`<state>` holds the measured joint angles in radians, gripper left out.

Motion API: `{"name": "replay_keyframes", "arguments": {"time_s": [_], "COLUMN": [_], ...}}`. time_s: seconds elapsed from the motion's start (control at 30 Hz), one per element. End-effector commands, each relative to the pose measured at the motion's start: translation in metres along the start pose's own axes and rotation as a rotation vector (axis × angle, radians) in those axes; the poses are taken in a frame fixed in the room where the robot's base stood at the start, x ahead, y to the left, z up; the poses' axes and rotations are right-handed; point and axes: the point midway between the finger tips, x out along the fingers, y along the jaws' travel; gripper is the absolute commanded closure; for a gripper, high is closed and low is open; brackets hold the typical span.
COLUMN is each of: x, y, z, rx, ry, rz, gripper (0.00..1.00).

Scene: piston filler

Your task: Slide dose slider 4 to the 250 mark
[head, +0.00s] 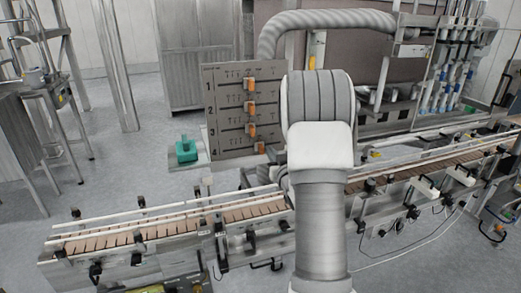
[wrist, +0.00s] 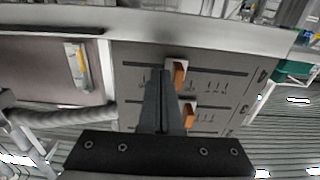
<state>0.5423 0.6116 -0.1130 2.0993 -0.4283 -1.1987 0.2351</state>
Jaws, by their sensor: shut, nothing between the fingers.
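The dose panel (head: 225,112) stands upright in the head view, with numbered rows 1 to 4 and an orange-handled slider in each visible row. Slider 4 (head: 260,147) is in the lowest row, close to my arm, which hides part of the panel's right side. The wrist view shows the panel upside down; its top orange handle (wrist: 179,74) looks like slider 4, with slider 3 (wrist: 189,113) below. My gripper (wrist: 161,74) is shut and empty, its tips close beside slider 4's handle on the picture's left. I cannot tell whether they touch. The mark values are too small to read.
A teal part (head: 186,151) sits left of the panel's lower corner. A conveyor (head: 150,229) runs in front of the panel. A thick grey hose (head: 330,18) arches behind my arm. Open floor lies to the left.

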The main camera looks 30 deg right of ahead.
Motion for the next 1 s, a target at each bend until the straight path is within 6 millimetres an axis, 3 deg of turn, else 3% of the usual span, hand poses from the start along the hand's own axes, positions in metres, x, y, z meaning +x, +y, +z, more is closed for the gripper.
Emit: {"name": "replay_keyframes", "arguments": {"time_s": [1.0], "x": [0.0], "y": [-0.027], "z": [0.001], "rx": [0.0], "ry": [-0.001], "rz": [-0.003], "gripper": [1.0]}}
